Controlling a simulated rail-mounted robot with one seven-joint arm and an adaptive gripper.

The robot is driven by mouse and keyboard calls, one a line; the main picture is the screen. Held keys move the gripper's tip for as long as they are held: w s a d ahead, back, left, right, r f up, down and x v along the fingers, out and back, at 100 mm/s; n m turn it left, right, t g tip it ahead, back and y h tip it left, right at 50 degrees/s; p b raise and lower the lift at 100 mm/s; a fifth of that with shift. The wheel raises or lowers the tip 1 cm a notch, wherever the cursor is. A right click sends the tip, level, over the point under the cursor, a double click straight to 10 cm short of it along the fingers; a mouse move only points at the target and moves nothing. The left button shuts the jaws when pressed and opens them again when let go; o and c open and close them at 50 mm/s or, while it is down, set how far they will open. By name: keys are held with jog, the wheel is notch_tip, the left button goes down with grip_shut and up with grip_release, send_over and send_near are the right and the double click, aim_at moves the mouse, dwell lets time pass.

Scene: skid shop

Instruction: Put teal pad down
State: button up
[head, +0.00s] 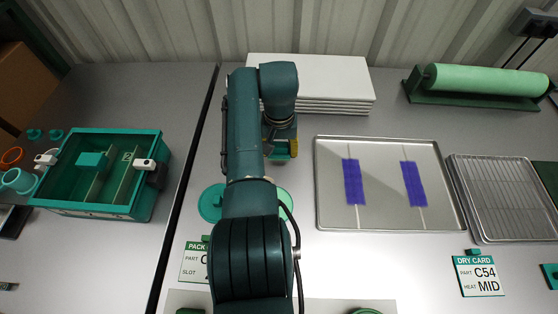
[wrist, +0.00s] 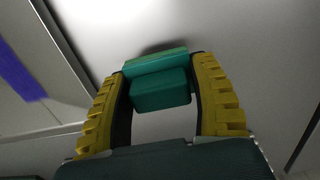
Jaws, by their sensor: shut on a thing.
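My gripper (wrist: 163,72) has yellow ribbed fingers, and they are closed on the teal pad (wrist: 160,92), a stepped green-teal block, in the wrist view. A dark shadow lies on the pale surface just beyond the pad; I cannot tell whether the pad touches that surface. In the head view my gripper (head: 281,150) points down between the white stack and the green discs, left of the metal tray. The pad is not clearly visible there, hidden by the arm and fingers.
A metal tray (head: 330,218) with two purple strips and a wire rack (head: 500,200) are to the right. White slabs (head: 310,75) stand behind. A green bin (head: 85,210) holds a teal block at left. A dry card (head: 478,275) lies in front. Bare table separates the gripper and tray.

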aim_at(279, 162)
notch_tip(279, 162, down, 4)
jog(key=shift+r+b, duration=0.1)
jog(key=shift+b, duration=0.65)
jog(key=o, duration=1.1)
jog(key=shift+o, duration=0.2)
